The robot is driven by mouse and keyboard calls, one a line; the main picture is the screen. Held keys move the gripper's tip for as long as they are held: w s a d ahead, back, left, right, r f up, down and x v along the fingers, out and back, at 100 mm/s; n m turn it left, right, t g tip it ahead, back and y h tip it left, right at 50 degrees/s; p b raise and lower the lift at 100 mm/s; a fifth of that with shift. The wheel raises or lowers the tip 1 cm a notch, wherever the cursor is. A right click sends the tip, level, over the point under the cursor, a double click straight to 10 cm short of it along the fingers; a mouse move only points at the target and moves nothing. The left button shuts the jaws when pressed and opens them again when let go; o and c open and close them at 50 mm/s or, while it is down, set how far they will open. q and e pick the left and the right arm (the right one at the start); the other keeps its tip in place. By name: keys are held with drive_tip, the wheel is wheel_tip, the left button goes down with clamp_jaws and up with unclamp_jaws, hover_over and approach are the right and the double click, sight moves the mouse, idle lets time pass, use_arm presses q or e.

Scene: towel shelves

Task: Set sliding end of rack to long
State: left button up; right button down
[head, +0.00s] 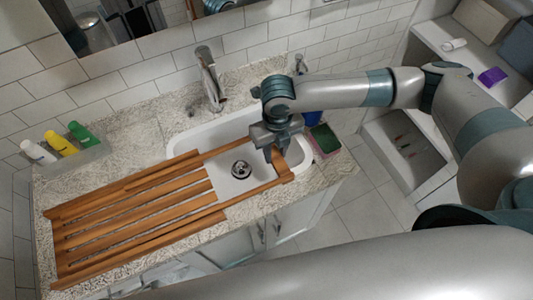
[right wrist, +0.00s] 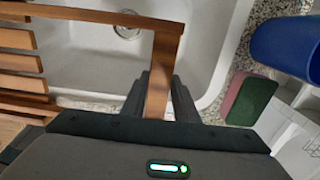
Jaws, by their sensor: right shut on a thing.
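A slatted wooden rack (head: 135,213) lies on the stone counter and reaches across the sink (head: 226,186). Its sliding end (head: 283,165) is a wooden crossbar at the right side of the sink, joined by two long rails. The sliding end also shows in the right wrist view (right wrist: 167,47), running down between my fingers. My right gripper (head: 273,157) is shut on this crossbar, and it shows in the right wrist view (right wrist: 160,95) with one finger on each side of the wood. My left gripper is not in the head view.
A faucet (head: 209,78) stands behind the sink. A green and pink sponge (head: 325,139) and a blue cup (head: 313,117) are right of the sink. A tray with several bottles (head: 62,142) is at the left. Open shelves (head: 435,40) stand at the right.

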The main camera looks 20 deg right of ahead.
drive_tip(key=c, duration=1.4)
unclamp_jaws()
drive_tip(key=shift+a, duration=0.1)
drive_tip(key=shift+r, duration=0.85)
wheel_tip(320, 180, up, 16)
drive_tip(key=b, duration=0.3)
drive_tip(key=shift+f+b, duration=0.15)
drive_tip(key=shift+b, duration=0.15)
drive_tip(key=shift+s, duration=0.1)
